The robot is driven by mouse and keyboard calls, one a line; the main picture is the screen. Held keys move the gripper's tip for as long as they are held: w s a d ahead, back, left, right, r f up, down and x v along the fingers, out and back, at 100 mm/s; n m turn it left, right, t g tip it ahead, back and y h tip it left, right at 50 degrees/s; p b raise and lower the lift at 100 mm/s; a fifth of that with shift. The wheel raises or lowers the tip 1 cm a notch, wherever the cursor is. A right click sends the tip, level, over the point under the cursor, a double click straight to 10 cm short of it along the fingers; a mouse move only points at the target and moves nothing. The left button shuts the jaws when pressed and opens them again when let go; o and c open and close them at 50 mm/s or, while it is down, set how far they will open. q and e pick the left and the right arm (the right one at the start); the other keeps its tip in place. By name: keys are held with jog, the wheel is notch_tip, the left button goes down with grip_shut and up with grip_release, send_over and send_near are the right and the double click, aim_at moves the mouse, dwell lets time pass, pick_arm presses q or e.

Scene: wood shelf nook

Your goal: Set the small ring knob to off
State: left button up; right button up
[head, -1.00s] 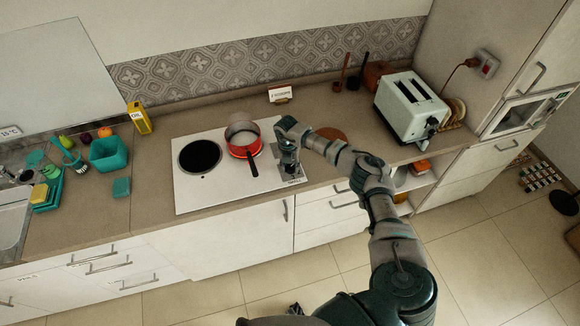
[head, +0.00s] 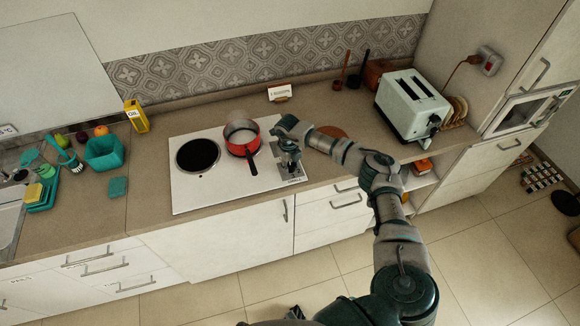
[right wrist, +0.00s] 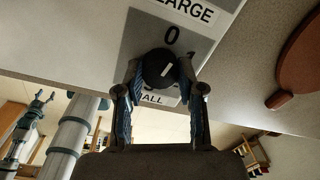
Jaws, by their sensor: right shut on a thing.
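The small ring knob (right wrist: 157,68) is round and black with a white pointer line, seen in the right wrist view. It sits on a grey panel of the hob, beside a "0", a partly hidden "1" and a partly covered word ending in "ALL". The pointer tilts up and slightly right, roughly toward the "0"; its exact setting is hard to tell. My right gripper (right wrist: 160,76) is shut on the knob, one finger on each side. In the head view my right gripper (head: 289,166) hides the knob at the hob's (head: 220,193) right side. My left gripper is not in view.
A red pan (head: 242,137) stands on the hob just left of my right gripper, its handle toward the front. A bare black ring (head: 198,155) lies further left. A toaster (head: 411,106) stands right on the counter, and a small sign (head: 280,93) behind.

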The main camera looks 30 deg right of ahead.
aim_at(290, 167)
jog(key=shift+s+n, duration=0.1)
jog(key=shift+n, duration=0.9)
jog(key=shift+d, duration=0.1)
jog(key=o, duration=1.1)
jog(key=shift+o, duration=0.2)
jog(key=shift+r, duration=0.2)
notch_tip(290, 167, up, 11)
jog(key=shift+a+r, duration=0.15)
jog(key=shift+a, duration=0.1)
